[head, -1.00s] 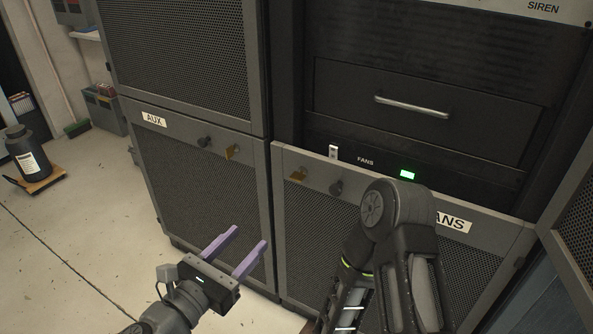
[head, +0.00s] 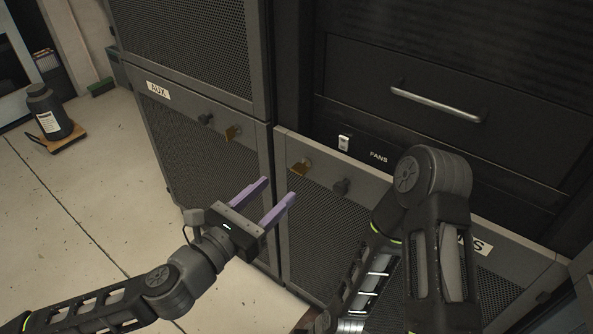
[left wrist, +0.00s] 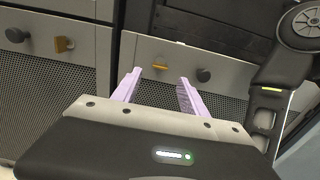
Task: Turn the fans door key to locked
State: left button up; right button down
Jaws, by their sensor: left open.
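The fans door (head: 327,225) is the low mesh door under the rack bay, with its label partly hidden behind my right arm. Its brass key (head: 299,167) sits near the door's upper left corner, left of a dark round knob (head: 341,187). In the left wrist view the key (left wrist: 160,67) and knob (left wrist: 204,75) also show. My left gripper (head: 279,189) is open and empty, its purple fingers apart, just below and left of the key and not touching it. In the left wrist view the key appears between and beyond the fingertips. My right arm covers the door's right part; its gripper is not visible.
The AUX door (head: 205,160) at left has its own brass key (head: 233,133) and dark knob (head: 206,119). A drawer with a metal handle (head: 437,103) and a white rocker switch (head: 344,143) are above the fans door.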

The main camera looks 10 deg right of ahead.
aim_at(296, 172)
pick_arm(q)
jog(key=b+x, duration=0.1)
jog(key=x, duration=0.6)
jog(key=shift+w+d+b, duration=0.2)
jog(key=shift+d+b, duration=0.05)
jog(key=shift+b, duration=0.05)
grip_shut()
dwell(0.4)
